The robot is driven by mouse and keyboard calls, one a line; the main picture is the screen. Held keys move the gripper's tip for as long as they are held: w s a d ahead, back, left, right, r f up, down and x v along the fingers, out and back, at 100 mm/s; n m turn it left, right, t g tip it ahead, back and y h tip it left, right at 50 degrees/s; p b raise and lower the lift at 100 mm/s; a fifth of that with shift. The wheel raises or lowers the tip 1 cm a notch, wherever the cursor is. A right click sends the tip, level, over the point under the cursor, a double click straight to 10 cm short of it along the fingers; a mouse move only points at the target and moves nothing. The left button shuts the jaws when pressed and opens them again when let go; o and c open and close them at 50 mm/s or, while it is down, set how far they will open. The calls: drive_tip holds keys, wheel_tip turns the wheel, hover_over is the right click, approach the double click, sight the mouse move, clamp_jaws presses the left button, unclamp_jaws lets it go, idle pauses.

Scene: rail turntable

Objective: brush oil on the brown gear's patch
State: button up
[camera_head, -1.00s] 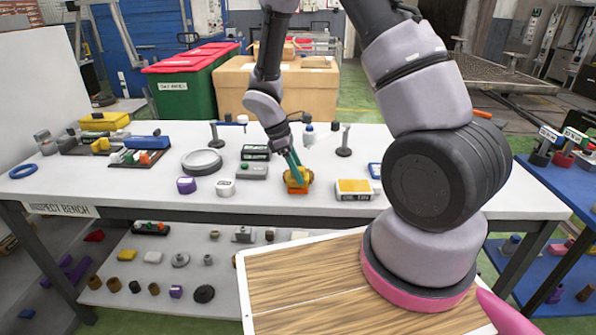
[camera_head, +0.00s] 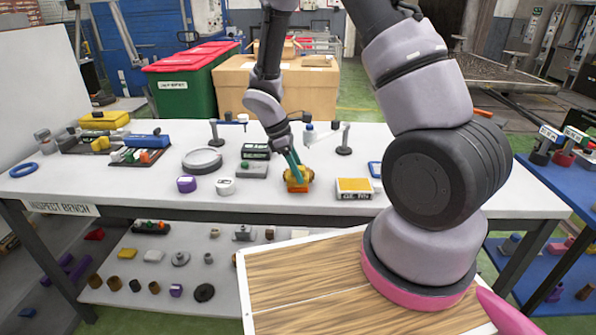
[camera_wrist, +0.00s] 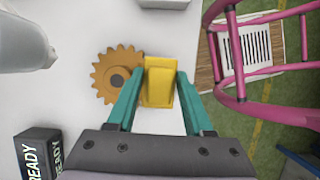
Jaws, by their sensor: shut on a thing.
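The brown gear (camera_wrist: 118,75), orange-brown with a dark hub, lies on the white bench in the wrist view. In the head view a small orange-brown part of it (camera_head: 297,188) shows below my gripper. My gripper (camera_wrist: 158,78) has its teal fingers shut on a yellow block-like tool (camera_wrist: 160,85), which sits at the gear's right edge. I cannot tell whether the tool touches the gear. No separate oil patch can be made out; the tool may hide it. The head view also shows my gripper (camera_head: 296,168) low over the bench.
A dark box marked READY (camera_wrist: 38,150) stands at the lower left of the wrist view. On the inspect bench (camera_head: 130,192), a yellow-topped box (camera_head: 354,188) is right of the gear. A purple piece (camera_head: 187,184), a white piece (camera_head: 226,186) and a round grey dish (camera_head: 202,160) are left.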

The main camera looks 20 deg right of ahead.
drive_tip(key=shift+w, duration=0.15)
drive_tip(key=shift+s+a, duration=0.1)
drive_tip(key=shift+s, duration=0.35)
idle(0.3)
drive_tip(key=shift+r, duration=0.1)
drive_tip(key=shift+r, duration=3.4)
drive_tip(key=shift+s, duration=0.1)
